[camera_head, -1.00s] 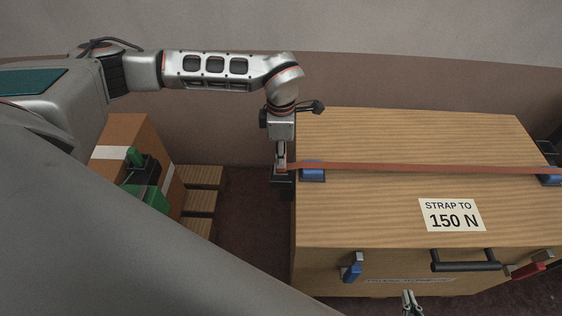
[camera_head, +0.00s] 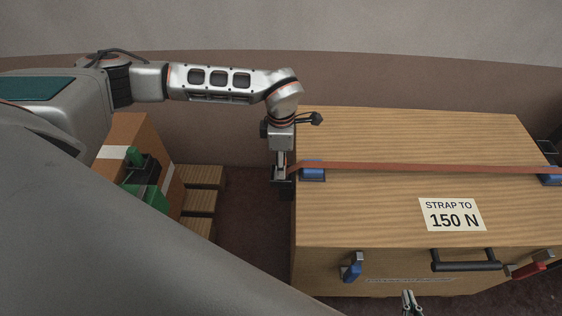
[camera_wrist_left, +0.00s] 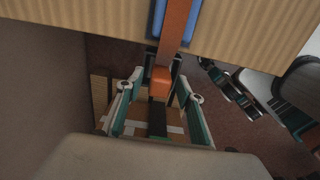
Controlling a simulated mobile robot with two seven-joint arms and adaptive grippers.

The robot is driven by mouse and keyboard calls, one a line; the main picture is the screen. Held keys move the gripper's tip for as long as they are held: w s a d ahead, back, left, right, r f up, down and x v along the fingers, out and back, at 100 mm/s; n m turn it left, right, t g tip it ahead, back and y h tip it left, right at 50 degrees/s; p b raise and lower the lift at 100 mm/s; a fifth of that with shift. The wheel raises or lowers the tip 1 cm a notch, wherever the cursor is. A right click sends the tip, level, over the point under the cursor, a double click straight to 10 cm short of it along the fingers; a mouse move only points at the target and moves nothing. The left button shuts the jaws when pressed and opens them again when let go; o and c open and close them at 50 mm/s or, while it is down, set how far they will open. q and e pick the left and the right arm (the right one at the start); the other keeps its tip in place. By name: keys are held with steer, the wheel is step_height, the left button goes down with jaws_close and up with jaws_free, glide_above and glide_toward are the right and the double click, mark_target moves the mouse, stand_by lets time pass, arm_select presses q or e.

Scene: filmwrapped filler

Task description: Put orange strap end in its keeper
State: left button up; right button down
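The orange strap (camera_head: 430,168) runs across the top of the wooden crate and over a blue corner guard (camera_head: 313,172) at its left edge. In the left wrist view the strap end (camera_wrist_left: 160,83) hangs between my left gripper's fingers (camera_wrist_left: 161,72), which look apart on either side of it. In the head view my left gripper (camera_head: 282,172) points down just beside the crate's left edge. A dark part there may be the keeper, but it blends with the fingertips. Whether the end is inside it cannot be told. My right gripper (camera_head: 409,298) shows only by its tips at the bottom, before the crate front.
The crate (camera_head: 400,130) carries a "STRAP TO 150 N" label (camera_head: 452,214) and a black front handle (camera_head: 466,261). A blue-handled piece (camera_head: 351,268) and a red one (camera_head: 527,270) sit on its front. A cardboard box (camera_head: 125,132) and wooden blocks (camera_head: 199,178) stand left.

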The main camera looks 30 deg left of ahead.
arm_select(q)
steer(key=shift+r, duration=0.15)
step_height(320, 180, up, 12)
stand_by(0.4)
stand_by(0.3)
